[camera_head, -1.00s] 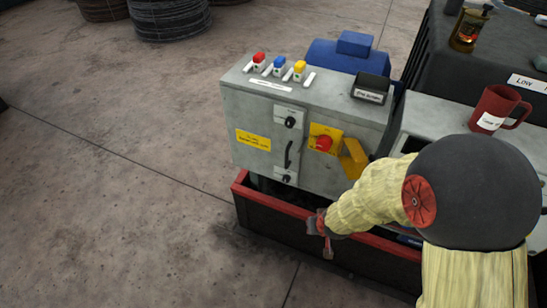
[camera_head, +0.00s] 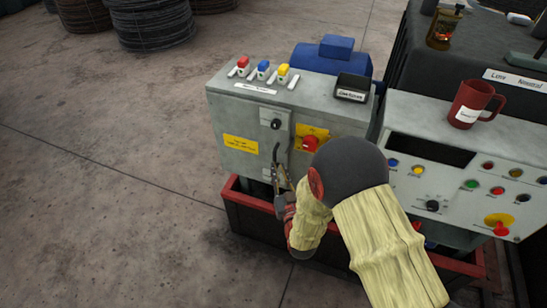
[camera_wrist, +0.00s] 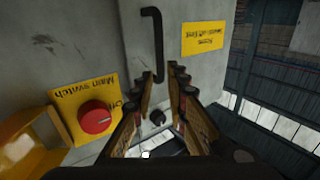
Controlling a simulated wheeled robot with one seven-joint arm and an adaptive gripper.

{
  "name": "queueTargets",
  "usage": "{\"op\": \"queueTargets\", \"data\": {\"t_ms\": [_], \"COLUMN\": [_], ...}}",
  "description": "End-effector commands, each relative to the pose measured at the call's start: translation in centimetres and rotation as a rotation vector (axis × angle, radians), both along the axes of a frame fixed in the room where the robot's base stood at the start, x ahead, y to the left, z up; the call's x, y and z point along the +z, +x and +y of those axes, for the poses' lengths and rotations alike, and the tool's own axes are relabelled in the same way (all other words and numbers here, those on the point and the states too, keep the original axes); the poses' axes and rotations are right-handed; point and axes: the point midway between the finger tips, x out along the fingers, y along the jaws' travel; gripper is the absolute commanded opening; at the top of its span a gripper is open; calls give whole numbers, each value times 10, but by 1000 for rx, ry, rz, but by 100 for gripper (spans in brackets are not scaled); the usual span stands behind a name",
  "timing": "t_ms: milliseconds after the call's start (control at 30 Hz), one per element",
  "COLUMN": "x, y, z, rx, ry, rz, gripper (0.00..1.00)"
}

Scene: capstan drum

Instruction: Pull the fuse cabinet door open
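My gripper (camera_head: 281,178) is at the lower part of the door, beside the handle's lower end. In the wrist view my gripper (camera_wrist: 164,76) is open, and the handle is ahead of the fingertips. I cannot tell any contact.
A red main switch (camera_head: 310,143) on a yellow plate is right of the door, with a yellow part (camera_wrist: 22,142) close by. A red-rimmed trough (camera_head: 232,192) runs below the cabinet. A control panel (camera_head: 457,150) with a red mug (camera_head: 470,103) stands right.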

Motion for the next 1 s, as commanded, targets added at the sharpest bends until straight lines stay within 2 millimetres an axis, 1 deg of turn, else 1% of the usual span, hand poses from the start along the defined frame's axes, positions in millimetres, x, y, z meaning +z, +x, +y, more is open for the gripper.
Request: {"op": "queueTargets", "data": {"t_ms": [200, 333, 433, 600, 833, 1000], "x": [-2, -1, -2, 0, 0, 0], "y": [33, 51, 60, 67, 67, 67], "z": [8, 13, 15, 16, 16, 16], "rx": [0, 0, 0, 0, 0, 0], "ry": [0, 0, 0, 0, 0, 0], "rz": [-1, -1, 2, 1, 2, 2], "gripper": [15, 15, 15, 15, 14, 5]}}
